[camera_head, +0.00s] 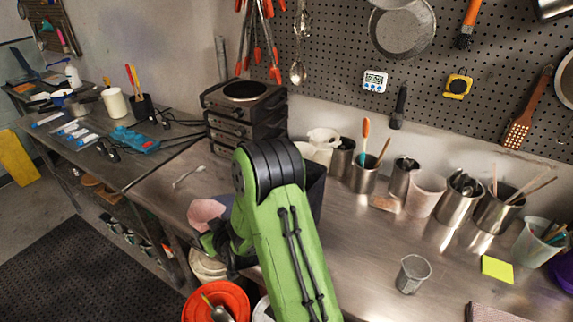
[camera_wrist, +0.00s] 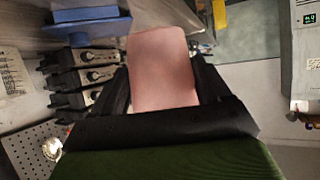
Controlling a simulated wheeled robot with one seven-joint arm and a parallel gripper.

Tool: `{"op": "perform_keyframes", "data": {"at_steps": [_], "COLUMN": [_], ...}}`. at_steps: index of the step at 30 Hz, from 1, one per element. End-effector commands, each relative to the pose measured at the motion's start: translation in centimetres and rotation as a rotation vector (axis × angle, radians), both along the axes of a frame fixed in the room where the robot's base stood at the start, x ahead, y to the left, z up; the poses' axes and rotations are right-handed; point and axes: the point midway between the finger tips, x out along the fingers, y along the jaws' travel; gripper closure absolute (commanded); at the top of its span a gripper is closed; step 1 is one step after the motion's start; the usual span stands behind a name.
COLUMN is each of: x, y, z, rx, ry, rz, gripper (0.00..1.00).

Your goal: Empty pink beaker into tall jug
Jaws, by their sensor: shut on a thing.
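The pink beaker (camera_head: 207,211) is at the left front edge of the steel bench, left of my green arm. In the wrist view the pink beaker (camera_wrist: 161,68) fills the space between the two dark fingers. My gripper (camera_head: 222,243) is shut on it; the fingers also show in the wrist view (camera_wrist: 160,100). The beaker's contents are hidden and its exact tilt is hard to tell. A white jug-like vessel (camera_head: 322,138) stands at the back of the bench, partly hidden by my arm. I cannot tell whether it is the tall jug.
An orange-red bucket (camera_head: 217,300) and a white bucket (camera_head: 206,266) stand below the bench edge. A dark stacked appliance (camera_head: 245,112) stands behind the arm. Steel cups (camera_head: 458,200) line the wall to the right. A grey ribbed cup (camera_head: 412,274) stands alone on open steel bench.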

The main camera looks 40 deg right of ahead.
Motion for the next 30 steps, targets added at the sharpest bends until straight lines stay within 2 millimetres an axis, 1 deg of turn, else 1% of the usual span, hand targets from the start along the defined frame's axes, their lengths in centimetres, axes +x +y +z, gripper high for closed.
{"op": "perform_keyframes", "data": {"at_steps": [1,7,12,16,18,21,30], "x": [0.3,0.3,-0.6,-1.6,-2.1,-2.5,-2.6], "y": [-1.1,-5.9,-9.8,-12.1,-12.9,-13.5,-13.7], "z": [1.4,5.6,9.3,11.6,12.3,13.1,13.2], "rx": [-0.005,-0.006,-0.004,-0.001,0.000,0.001,0.000], "ry": [-0.008,-0.008,-0.009,-0.008,-0.005,-0.004,-0.001], "rz": [-0.031,-0.206,-0.389,-0.512,-0.558,-0.597,-0.618], "gripper": [0.63,0.63,0.63,0.63,0.63,0.63,0.63]}}
